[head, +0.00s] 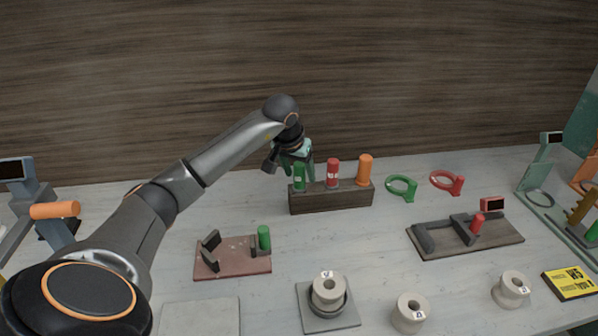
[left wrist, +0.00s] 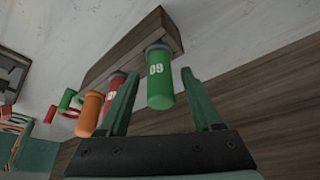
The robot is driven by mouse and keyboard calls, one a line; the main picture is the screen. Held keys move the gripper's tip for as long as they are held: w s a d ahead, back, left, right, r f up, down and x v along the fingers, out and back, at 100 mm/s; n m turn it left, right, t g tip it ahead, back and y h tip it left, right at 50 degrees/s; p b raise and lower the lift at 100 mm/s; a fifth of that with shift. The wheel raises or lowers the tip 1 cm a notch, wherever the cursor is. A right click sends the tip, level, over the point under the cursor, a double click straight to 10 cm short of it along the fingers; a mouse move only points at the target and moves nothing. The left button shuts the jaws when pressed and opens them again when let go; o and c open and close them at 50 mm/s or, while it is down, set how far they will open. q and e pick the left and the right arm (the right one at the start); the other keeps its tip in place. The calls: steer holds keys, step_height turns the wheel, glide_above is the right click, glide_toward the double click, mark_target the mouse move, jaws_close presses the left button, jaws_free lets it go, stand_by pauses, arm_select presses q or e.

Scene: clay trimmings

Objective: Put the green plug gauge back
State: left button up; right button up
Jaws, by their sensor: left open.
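The green plug gauge (head: 299,178) stands upright at the left end of the dark wooden block (head: 331,200). In the left wrist view the green gauge (left wrist: 160,84) has a white number and a grey collar that meets the block (left wrist: 120,48). My left gripper (head: 299,163) is at the gauge from behind and above. In the left wrist view its open fingers (left wrist: 161,74) lie on either side of the gauge, with a visible gap on each side. My right gripper is not in view.
A red gauge (head: 333,172) and an orange gauge (head: 364,169) stand in the same block. Green (head: 402,187) and red (head: 447,182) ring gauges lie to its right. A reddish fixture (head: 232,262) with a green cylinder and a dark fixture (head: 500,236) are in front.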

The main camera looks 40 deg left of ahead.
arm_select(q)
steer(key=shift+r, duration=0.55)
steer(key=v, duration=1.1)
steer(key=shift+r, duration=0.3)
